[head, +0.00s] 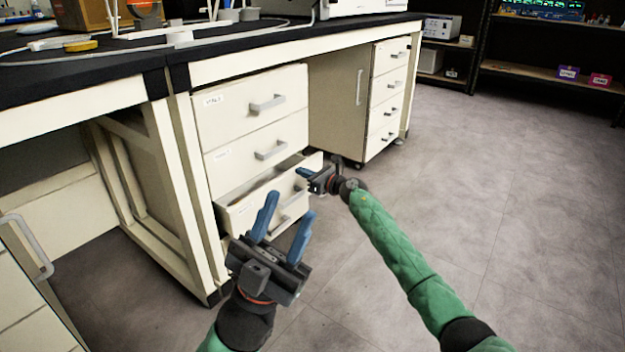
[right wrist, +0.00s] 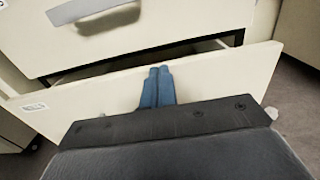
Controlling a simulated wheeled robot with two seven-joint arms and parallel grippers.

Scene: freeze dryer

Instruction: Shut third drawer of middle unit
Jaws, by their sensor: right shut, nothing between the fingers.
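The middle unit (head: 252,125) is a cream cabinet under the black-topped bench. Its third drawer (head: 240,220), the lowest visible one, stands partly open, with a dark gap above its front. The drawer front also shows in the right wrist view (right wrist: 90,110). My right gripper (head: 302,172) is at the top of that drawer front; in the right wrist view its blue fingers (right wrist: 158,88) are together, at or very close to the panel near its upper edge. Whether they touch it I cannot tell. My left gripper (head: 290,215) is open and empty in front of the drawer, its fingers apart.
The two drawers above, the top one (head: 250,103) and the second (head: 258,150), look closed. Another drawer unit (head: 390,90) stands further right. A cabinet with a grey handle (head: 35,250) is at the left edge. The grey floor (head: 500,200) to the right is clear.

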